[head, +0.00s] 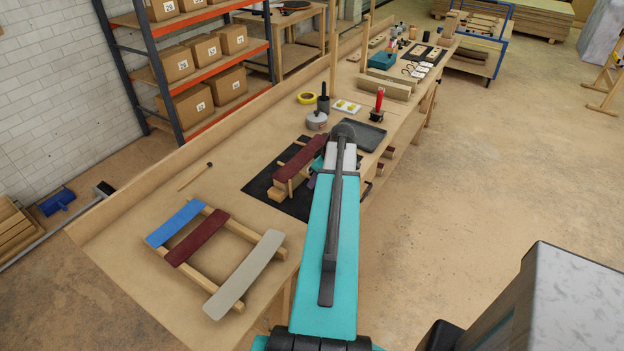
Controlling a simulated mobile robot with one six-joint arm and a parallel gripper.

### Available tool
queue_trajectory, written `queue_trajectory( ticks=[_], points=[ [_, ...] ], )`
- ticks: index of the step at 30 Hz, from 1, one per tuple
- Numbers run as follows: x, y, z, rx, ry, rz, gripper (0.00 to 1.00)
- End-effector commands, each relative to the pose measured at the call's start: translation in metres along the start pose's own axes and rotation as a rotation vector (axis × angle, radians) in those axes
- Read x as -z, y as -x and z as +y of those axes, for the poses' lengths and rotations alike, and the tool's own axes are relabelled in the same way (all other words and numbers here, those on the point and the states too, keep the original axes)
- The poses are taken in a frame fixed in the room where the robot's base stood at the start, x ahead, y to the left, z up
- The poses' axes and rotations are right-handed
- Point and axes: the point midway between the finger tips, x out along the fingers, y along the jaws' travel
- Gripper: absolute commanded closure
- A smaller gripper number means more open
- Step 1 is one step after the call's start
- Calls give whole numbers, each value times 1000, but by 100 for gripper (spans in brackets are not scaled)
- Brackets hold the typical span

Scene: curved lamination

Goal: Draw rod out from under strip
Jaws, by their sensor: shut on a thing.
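A dark red strip (301,157) lies over a pale wooden form on the black mat (259,184). A short pale rod (291,187) shows at the strip's near right side, its near end sticking out. How far it reaches under the strip is hidden. My gripper (313,178) is mostly hidden behind my teal arm. Only a small part of it shows, right of the strip and close to the rod. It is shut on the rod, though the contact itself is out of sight.
A rack with blue (175,222), dark red (196,237) and grey (244,274) strips stands at the near left of the bench. Beyond the mat are a grey pot (316,121), a dark tray (358,134) and a red-handled tool (379,101).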

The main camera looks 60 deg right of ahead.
Motion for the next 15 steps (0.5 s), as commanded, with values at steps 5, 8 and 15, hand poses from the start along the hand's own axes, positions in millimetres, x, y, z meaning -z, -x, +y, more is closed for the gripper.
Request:
queue_trajectory(
  ticks=[5, 8, 15],
  points=[
    [-7, 3, 0, 0, 0, -1, 97],
    [-8, 3, 0, 0, 0, -1, 97],
    [-8, 3, 0, 0, 0, -1, 97]
  ],
)
